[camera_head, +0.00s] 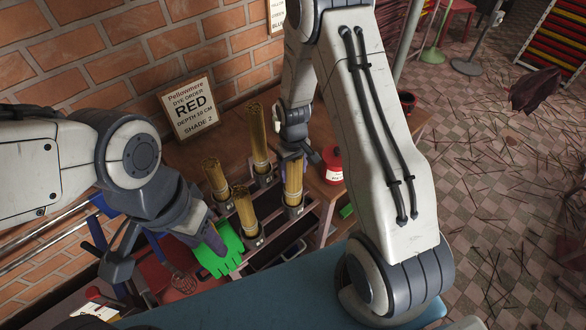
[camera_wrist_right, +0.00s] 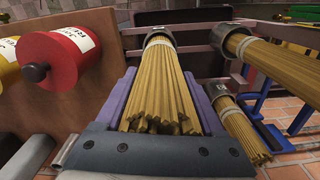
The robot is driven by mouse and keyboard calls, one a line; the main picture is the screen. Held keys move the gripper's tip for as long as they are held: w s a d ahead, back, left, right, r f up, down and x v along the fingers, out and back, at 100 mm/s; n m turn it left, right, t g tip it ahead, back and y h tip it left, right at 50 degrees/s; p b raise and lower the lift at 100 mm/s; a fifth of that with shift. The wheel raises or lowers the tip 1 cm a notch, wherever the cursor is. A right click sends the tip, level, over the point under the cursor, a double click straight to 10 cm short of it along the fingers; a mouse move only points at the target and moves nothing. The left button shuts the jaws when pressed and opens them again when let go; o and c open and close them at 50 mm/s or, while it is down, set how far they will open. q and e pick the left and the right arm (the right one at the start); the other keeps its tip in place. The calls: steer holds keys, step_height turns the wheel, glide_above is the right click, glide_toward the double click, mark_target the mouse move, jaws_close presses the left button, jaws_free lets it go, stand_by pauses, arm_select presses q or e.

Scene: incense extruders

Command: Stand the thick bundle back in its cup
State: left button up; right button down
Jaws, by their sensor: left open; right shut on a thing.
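In the head view, a bundle of tan sticks (camera_head: 293,175) stands upright at the right of the rack, its lower end at a dark cup (camera_head: 294,208). My right gripper (camera_head: 292,152) is at its upper part, partly hidden by my own arm. In the right wrist view, the purple fingers are shut on this bundle (camera_wrist_right: 160,85), with its loose stick ends towards the camera. The dark cup (camera_wrist_right: 158,38) surrounds the far end; how deep it sits cannot be told. My left gripper (camera_head: 162,252) is open and empty at the lower left, its fingers spread wide.
Other bundles stand in cups: one at the back (camera_head: 259,138), one at left (camera_head: 216,180) and one in front (camera_head: 245,208). A green glove-like thing (camera_head: 222,255) lies by my left finger. A sign (camera_head: 189,107) leans behind.

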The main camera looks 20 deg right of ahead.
jaws_free()
step_height(320, 180, up, 10)
steer(key=shift+r+b, duration=0.2)
steer(key=shift+b, duration=0.5)
stand_by(0.4)
steer(key=s+a+r+n, duration=0.1)
steer(key=s+a+r, duration=0.2)
steer(key=s, duration=0.5)
steer(key=s+a+r+n, duration=0.2)
steer(key=s+a+r, duration=0.2)
steer(key=s+a, duration=0.2)
steer(key=s+a+r+n+y, duration=0.1)
steer(key=s+a+r, duration=0.3)
steer(key=s, duration=0.5)
steer(key=shift+s+a+n, duration=0.35)
steer(key=shift+a+n, duration=0.25)
